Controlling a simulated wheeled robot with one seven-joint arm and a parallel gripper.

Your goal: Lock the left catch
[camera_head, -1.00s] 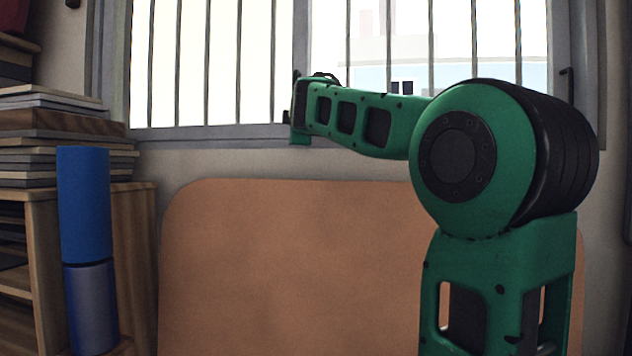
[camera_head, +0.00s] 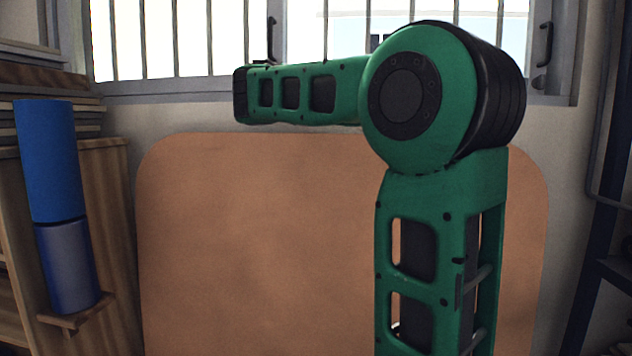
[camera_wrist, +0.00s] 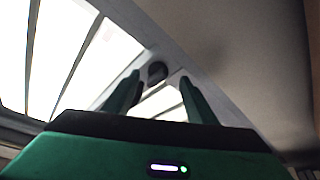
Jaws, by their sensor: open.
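The barred window shows along the top of the head view. A dark upright catch (camera_head: 271,38) stands on its middle frame, just above my green forearm; its lower end is partly hidden by the arm. Another dark handle (camera_head: 543,45) is on the right side of the window frame. My gripper (camera_wrist: 156,95) shows in the wrist view with its two green fingers apart and nothing between them. A dark rounded part (camera_wrist: 157,72) lies on the pale frame just beyond the fingertips; I cannot tell whether it is the catch. The gripper is not visible in the head view.
A brown rounded board (camera_head: 250,230) stands below the window. A blue cylinder (camera_head: 48,160) sits on a bluish-grey one (camera_head: 68,265) at the left, beside wooden shelves (camera_head: 105,190). A dark metal frame (camera_head: 600,210) is at the right edge.

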